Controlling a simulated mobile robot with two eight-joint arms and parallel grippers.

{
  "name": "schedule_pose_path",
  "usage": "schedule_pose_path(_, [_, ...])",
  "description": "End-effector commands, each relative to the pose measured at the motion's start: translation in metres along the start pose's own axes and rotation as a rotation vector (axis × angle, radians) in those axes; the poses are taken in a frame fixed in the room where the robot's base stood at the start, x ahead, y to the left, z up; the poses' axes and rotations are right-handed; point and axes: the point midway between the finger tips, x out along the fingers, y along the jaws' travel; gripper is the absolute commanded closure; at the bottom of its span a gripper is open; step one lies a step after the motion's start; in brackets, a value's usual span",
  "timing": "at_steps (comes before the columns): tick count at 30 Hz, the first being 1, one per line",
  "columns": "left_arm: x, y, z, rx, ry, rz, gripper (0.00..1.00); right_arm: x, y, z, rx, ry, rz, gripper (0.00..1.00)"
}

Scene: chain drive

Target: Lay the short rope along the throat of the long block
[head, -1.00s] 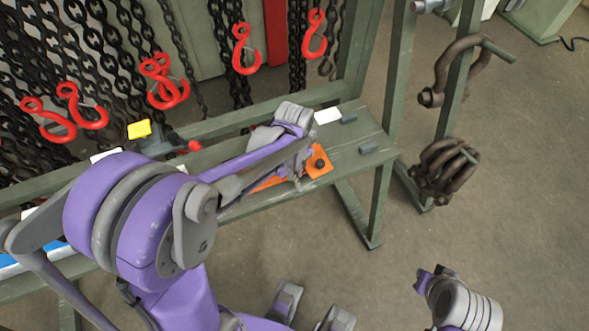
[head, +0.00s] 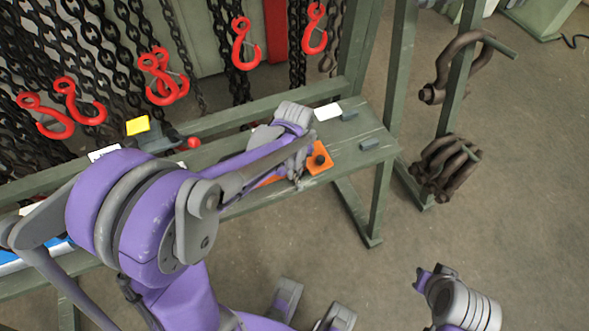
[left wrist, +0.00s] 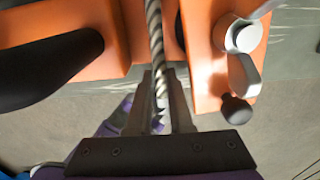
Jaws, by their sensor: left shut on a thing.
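My left gripper (left wrist: 160,108) is shut on a grey twisted rope (left wrist: 155,38), which runs up from between its fingers in the left wrist view. The left orange part (left wrist: 50,25) carries black shapes; the right orange part (left wrist: 203,75) carries a silver wing piece and a black knob. An orange part with a black knob also shows on the bench in the head view (head: 316,168). The left gripper (head: 297,182) is over the bench's front side there. I cannot tell how deep the rope sits.
The green bench (head: 350,145) holds a white card (head: 328,112) and two small grey blocks. A yellow piece (head: 138,125) is at the left. Chains with red hooks (head: 245,45) hang behind. Shackles (head: 445,165) hang on the right post.

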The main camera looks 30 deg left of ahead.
Motion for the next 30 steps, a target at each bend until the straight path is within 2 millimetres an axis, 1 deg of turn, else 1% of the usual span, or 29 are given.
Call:
schedule_pose_path(4, [0.004,0.0,0.0,0.0,0.0,0.0,1.0,0.003,0.0,0.002,0.0,-0.001,0.0,1.0])
schedule_pose_path(5, [0.003,0.0,0.0,0.0,0.0,0.0,0.75,0.002,0.0,0.001,0.0,-0.001,0.0,1.0])
schedule_pose_path(9, [0.003,0.0,0.0,0.0,0.0,0.0,0.5,0.002,0.0,0.001,0.0,-0.001,0.0,1.0])
schedule_pose_path(10, [0.003,0.0,0.0,0.0,0.0,0.0,0.46,0.002,0.0,0.001,0.0,-0.001,0.0,1.0])
schedule_pose_path(19, [0.002,-0.001,0.0,0.0,0.0,-0.001,0.46,0.002,0.0,0.001,0.0,-0.001,0.0,1.0])
schedule_pose_path(22, [-0.005,-0.001,0.0,0.0,0.0,-0.001,0.46,0.001,0.0,0.0,0.0,0.0,0.0,1.0])
schedule_pose_path(26, [-0.026,0.0,0.0,0.0,0.0,-0.001,0.46,-0.003,0.0,-0.002,0.0,0.001,0.0,1.0])
schedule_pose_path(30, [-0.056,0.001,0.0,0.0,0.0,-0.001,0.46,-0.007,0.0,-0.004,0.0,0.003,0.0,1.0])
